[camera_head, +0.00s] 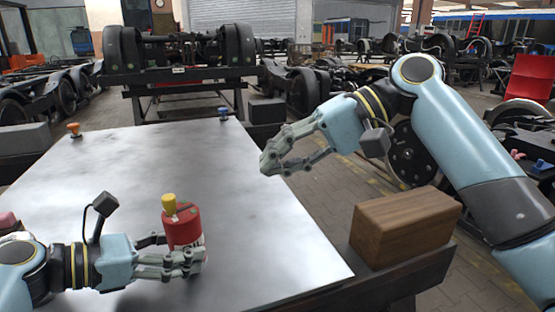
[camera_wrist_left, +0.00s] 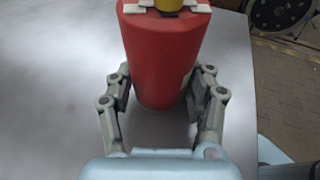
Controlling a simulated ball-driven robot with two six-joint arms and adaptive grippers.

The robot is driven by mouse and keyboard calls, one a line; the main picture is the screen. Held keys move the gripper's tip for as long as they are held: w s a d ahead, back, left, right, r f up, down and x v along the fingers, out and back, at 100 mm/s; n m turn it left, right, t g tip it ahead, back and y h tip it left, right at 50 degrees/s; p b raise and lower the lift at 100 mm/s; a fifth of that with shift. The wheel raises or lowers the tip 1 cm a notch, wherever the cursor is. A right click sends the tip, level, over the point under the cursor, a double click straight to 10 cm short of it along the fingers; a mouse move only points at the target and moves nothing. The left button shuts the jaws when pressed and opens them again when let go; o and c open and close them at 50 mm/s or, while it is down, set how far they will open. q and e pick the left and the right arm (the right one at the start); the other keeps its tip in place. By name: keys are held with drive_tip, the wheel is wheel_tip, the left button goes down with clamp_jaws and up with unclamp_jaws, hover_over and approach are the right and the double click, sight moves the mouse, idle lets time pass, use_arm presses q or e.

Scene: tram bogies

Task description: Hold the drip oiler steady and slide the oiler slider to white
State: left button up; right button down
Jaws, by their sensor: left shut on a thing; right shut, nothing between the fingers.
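The drip oiler (camera_head: 183,226) is a red upright cylinder with a yellow knob on top. It stands on the metal table at the front, and its red body (camera_wrist_left: 165,60) fills the upper middle of the left wrist view. My left gripper (camera_head: 176,254) is shut around its lower body, with one finger on each side in the left wrist view (camera_wrist_left: 160,95). White parts (camera_wrist_left: 168,7) and the yellow knob show at its top edge there. The slider cannot be told apart clearly. My right gripper (camera_head: 270,167) is shut and empty, raised over the table's right edge, apart from the oiler.
The grey metal table (camera_head: 120,170) is mostly bare. An orange piece (camera_head: 74,129) and a blue piece (camera_head: 223,113) stand at its far edge. A brown wooden block (camera_head: 405,226) sits at the right. Bogies (camera_head: 180,50) stand behind.

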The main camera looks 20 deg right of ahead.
use_arm(q)
drive_tip(key=o, duration=0.9)
drive_tip(key=shift+o, duration=0.2)
